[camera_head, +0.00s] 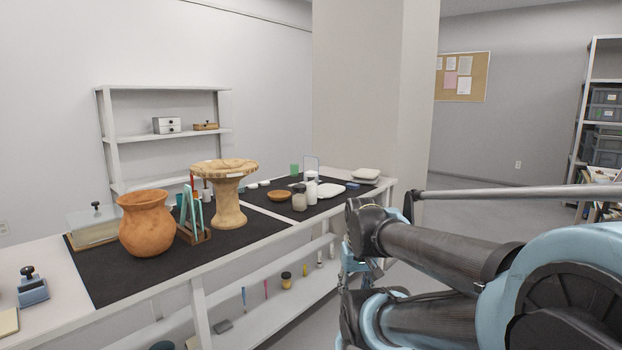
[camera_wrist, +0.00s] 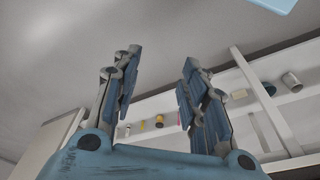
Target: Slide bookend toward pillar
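The pale pillar (camera_head: 365,85) rises behind the bench's far end. My gripper (camera_wrist: 160,58) is open and empty in the wrist view, its two blue-grey fingers wide apart. In the head view, my gripper is mostly hidden by my arm, beside the bench's right edge and low, apart from the bookend. The wrist view does not show the bookend.
Free floor lies right of the bench.

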